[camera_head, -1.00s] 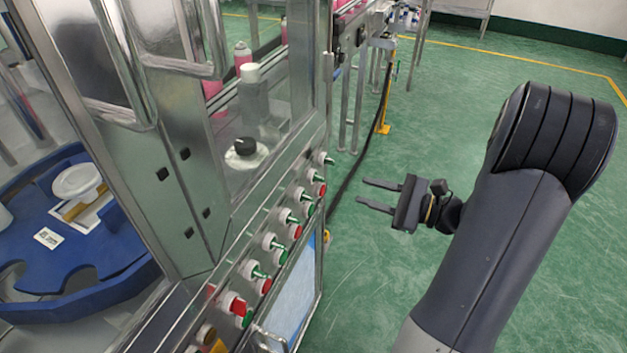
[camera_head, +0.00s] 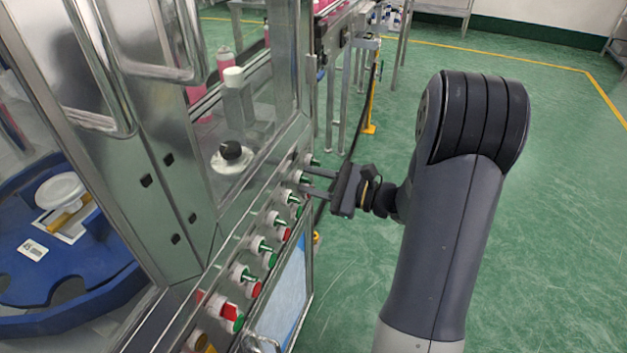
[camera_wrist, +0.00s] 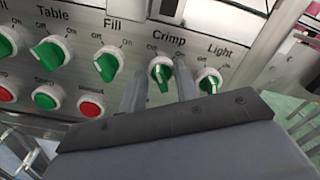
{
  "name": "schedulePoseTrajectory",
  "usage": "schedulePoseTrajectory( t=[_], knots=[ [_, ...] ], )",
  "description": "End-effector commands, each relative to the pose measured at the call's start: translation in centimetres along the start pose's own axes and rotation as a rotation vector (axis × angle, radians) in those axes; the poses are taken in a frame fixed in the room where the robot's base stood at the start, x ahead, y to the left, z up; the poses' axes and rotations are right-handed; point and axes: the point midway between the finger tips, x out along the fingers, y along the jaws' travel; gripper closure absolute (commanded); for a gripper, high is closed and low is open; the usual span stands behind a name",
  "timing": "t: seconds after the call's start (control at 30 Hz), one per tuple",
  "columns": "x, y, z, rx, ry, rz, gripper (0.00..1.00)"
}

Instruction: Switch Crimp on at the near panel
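The Crimp switch (camera_wrist: 161,73) is a green rotary knob on a white collar, under the label "Crimp" with small off and on marks. Its handle stands close to upright in the wrist view; I cannot tell which mark it points to. In the head view the knob (camera_head: 299,177) is at the upper part of the panel, partly hidden by my fingers. My gripper (camera_wrist: 160,77) is open, with one finger on each side of the Crimp knob. I see no clear contact. In the head view my gripper (camera_head: 307,180) reaches the panel from the right.
The Light knob (camera_wrist: 209,81) sits close right of my right finger, and the Fill knob (camera_wrist: 108,63) is to the left. A glazed machine housing (camera_head: 170,150) rises behind the panel.

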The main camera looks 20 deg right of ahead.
Motion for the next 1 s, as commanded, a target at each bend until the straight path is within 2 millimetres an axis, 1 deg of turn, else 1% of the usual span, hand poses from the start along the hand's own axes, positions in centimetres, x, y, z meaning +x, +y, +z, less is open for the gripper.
schedulePoseTrajectory(
  t=[0.07, 0.4, 0.43, 0.77, 1.0],
  knots=[
    [-0.02, 0.00, -0.01, 0.000, 0.000, 0.000, 0.71],
    [-0.03, 0.00, -0.01, 0.000, 0.000, 0.000, 0.99],
    [-0.04, 0.00, -0.01, 0.000, 0.000, 0.000, 1.00],
    [-0.04, -0.01, 0.03, 0.008, 0.000, 0.000, 1.00],
    [-0.04, -0.15, 0.18, 0.086, 0.001, 0.001, 1.00]
  ],
)
